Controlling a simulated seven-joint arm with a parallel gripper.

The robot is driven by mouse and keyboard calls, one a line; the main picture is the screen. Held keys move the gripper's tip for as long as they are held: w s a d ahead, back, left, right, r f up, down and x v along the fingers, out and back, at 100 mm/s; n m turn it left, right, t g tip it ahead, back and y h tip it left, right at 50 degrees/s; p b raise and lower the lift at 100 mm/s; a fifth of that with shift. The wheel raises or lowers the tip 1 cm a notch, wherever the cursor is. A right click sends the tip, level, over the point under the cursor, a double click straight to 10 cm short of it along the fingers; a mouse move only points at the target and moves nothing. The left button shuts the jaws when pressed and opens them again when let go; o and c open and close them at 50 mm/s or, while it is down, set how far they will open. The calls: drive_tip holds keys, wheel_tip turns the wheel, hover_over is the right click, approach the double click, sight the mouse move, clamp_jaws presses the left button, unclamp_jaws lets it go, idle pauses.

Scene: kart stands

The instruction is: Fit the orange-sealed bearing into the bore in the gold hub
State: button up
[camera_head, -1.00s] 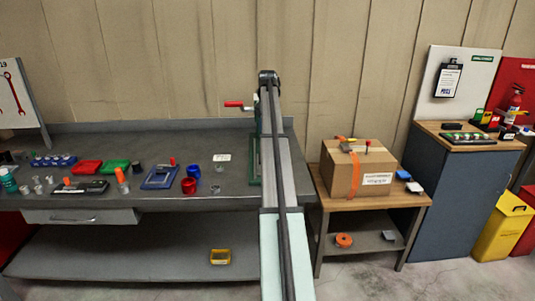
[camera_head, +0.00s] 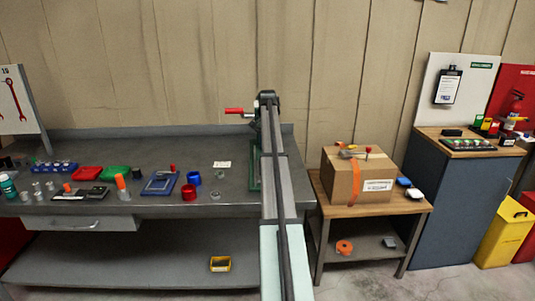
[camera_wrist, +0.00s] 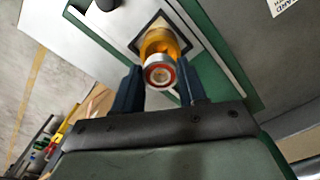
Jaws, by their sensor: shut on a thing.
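In the wrist view the orange-sealed bearing (camera_wrist: 160,76) is a small silver ring with an orange-red seal around a pale centre. My gripper (camera_wrist: 161,84) is shut on it, with one dark finger on each side. The gold hub (camera_wrist: 158,40) is right behind the bearing, in a dark square opening of a pale plate with a green frame. The bearing covers the hub's near face, so I cannot see the bore or tell whether the two touch. In the head view my arm hides the gripper, the bearing and the hub.
A green stand (camera_head: 254,166) rises beside my arm at the bench's right end. A red handle (camera_head: 234,111) sticks out left near the arm's top. Red (camera_head: 189,192) and blue (camera_head: 193,178) rings lie on the grey bench (camera_head: 235,190). A cardboard box (camera_head: 356,175) stands at right.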

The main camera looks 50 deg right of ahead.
drive_tip(key=shift+f, duration=1.9)
drive_tip(key=shift+f, duration=0.35)
drive_tip(key=shift+s+a+f, duration=0.2)
drive_tip(key=shift+f, duration=0.15)
drive_tip(key=o, duration=1.1)
drive_tip(key=shift+c, duration=0.2)
drive_tip(key=shift+o, duration=0.2)
drive_tip(key=r, duration=1.3)
drive_tip(key=shift+w+d+r, duration=0.2)
